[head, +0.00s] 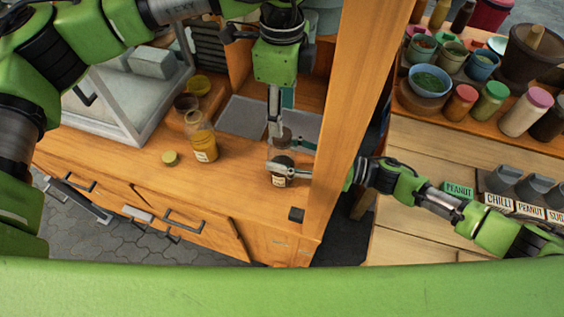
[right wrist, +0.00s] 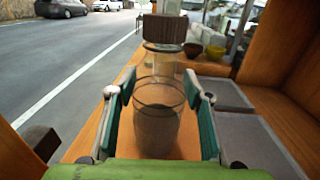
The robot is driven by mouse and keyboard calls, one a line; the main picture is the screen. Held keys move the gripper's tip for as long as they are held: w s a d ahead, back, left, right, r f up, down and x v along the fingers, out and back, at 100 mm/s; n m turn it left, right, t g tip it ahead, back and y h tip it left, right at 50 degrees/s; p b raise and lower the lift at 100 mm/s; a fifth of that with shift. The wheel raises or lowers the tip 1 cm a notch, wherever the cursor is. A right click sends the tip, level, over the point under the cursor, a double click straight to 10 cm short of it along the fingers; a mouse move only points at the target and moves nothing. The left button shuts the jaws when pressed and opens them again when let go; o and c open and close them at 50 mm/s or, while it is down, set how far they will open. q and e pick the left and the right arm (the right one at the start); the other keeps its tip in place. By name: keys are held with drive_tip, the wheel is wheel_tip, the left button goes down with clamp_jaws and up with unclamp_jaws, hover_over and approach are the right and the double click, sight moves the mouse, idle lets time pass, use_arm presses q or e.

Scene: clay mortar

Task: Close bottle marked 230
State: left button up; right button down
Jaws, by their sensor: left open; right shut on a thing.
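A glass bottle with dark contents and a pale label (head: 280,180) stands upright near the counter's right end. My right gripper (head: 290,160) is shut around its body. The right wrist view shows the glass body (right wrist: 158,125) between the teal pads, with a brown lid (right wrist: 164,29) at the top. The lid also shows in the head view (head: 283,134); I cannot tell whether it is fully seated. My left gripper (head: 279,118) is open, pointing down just above and at the lid. No number on the label is readable.
An uncapped-looking bottle of yellow contents (head: 203,145) stands left on the wooden counter (head: 130,170), with a small round lid (head: 170,158) beside it. A wooden post (head: 345,110) rises close on the right. Jars and bowls (head: 430,80) crowd the right shelf.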

use_arm(q)
hover_over(282, 159)
drive_tip(key=w, duration=0.3)
drive_tip(key=shift+f, duration=3.15)
